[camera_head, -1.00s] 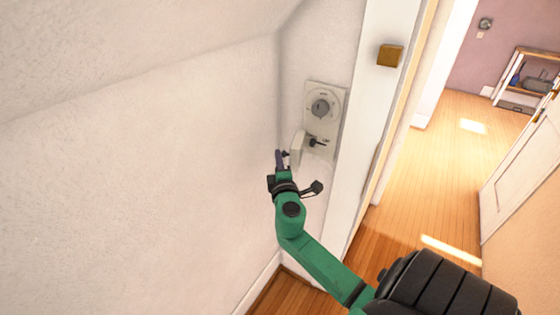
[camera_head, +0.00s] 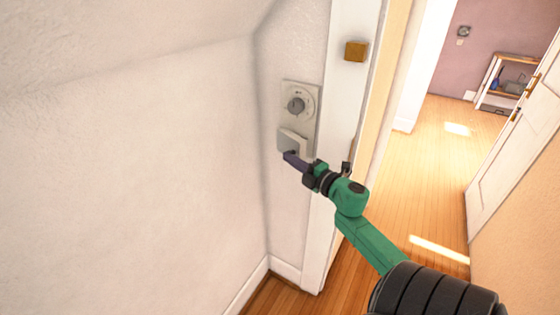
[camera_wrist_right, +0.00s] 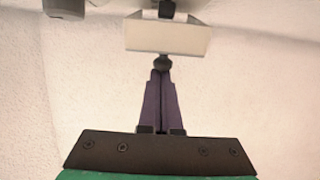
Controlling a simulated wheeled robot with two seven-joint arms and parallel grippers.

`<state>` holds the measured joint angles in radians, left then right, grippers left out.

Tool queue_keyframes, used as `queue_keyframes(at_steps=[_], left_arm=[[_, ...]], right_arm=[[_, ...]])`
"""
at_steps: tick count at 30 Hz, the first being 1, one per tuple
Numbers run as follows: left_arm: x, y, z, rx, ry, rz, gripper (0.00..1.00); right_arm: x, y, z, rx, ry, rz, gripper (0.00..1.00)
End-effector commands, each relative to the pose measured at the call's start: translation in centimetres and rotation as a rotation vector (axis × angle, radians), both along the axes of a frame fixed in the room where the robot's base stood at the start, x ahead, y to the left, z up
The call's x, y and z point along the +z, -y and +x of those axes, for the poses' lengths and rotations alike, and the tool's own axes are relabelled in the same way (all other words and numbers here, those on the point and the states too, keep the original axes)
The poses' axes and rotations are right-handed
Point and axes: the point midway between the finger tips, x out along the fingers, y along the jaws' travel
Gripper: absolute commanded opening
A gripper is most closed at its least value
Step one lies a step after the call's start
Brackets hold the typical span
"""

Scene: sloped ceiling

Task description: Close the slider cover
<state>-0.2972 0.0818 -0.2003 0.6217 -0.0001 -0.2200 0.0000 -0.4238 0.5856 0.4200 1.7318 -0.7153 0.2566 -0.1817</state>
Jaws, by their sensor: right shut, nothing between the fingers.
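A pale wall plate (camera_head: 313,116) with a round dial (camera_head: 297,105) is mounted on the wall near the corner. The white slider cover (camera_head: 292,139) sits on its lower part, looking slightly raised from the plate. My right gripper (camera_head: 288,155) is at the cover's lower edge, its purple fingers together and empty. In the right wrist view, the shut fingers (camera_wrist_right: 161,74) point at the cover (camera_wrist_right: 168,36). A dark part (camera_wrist_right: 167,8) shows behind the cover. My left gripper is out of view.
A white door frame (camera_head: 347,110) with a brass-coloured block (camera_head: 356,51) stands just right of the plate. The sloped ceiling and wall are close on the left. Open wooden floor (camera_head: 430,190) leads to a shelf (camera_head: 510,85) and a white door (camera_head: 512,150).

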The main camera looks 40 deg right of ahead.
Motion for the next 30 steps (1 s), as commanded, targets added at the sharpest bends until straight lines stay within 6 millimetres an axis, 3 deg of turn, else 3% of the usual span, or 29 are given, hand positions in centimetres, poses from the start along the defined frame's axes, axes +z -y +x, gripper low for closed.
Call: queue_keyframes(at_steps=[15,30], left_arm=[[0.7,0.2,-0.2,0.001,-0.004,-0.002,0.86],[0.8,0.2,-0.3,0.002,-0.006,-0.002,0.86]], right_arm=[[0.1,4.2,-1.3,-0.002,0.0,-0.001,0.0],[0.2,5.3,-1.4,-0.012,0.004,0.001,0.0]])
